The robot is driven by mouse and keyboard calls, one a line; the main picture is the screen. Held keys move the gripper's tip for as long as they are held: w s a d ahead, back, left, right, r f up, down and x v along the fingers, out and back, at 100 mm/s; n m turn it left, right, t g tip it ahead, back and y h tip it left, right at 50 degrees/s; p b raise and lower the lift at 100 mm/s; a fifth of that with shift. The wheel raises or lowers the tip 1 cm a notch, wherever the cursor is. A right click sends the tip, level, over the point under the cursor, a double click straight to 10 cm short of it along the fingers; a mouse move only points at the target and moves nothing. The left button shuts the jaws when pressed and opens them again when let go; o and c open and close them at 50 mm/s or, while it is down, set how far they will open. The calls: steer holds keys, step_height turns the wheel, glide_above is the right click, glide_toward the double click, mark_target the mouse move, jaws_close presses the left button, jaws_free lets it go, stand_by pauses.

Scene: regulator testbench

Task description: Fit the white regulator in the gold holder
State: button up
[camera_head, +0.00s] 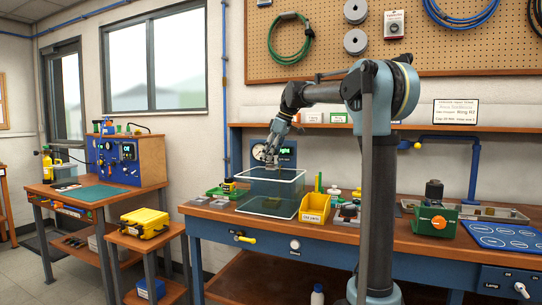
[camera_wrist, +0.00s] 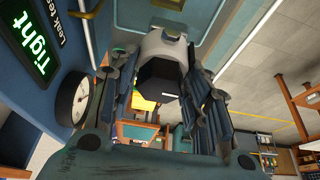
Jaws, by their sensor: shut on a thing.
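My gripper (camera_head: 271,160) hangs above a clear tub on the workbench in the head view, in front of the lit "Tight" display. In the wrist view the two dark fingers of my gripper (camera_wrist: 165,95) are shut on a pale grey-white piece (camera_wrist: 167,46) with a dark flat face. It appears to be the white regulator; in the head view it is too small to make out. I cannot pick out the gold holder for sure.
The clear tub (camera_head: 253,207) and a yellow bin (camera_head: 314,209) stand on the workbench (camera_head: 340,240). A round gauge (camera_wrist: 80,100) and the display (camera_wrist: 25,45) are close on the left in the wrist view. A green fixture (camera_head: 445,231) stands to the right.

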steer(key=shift+f, duration=3.85)
stand_by(4.2)
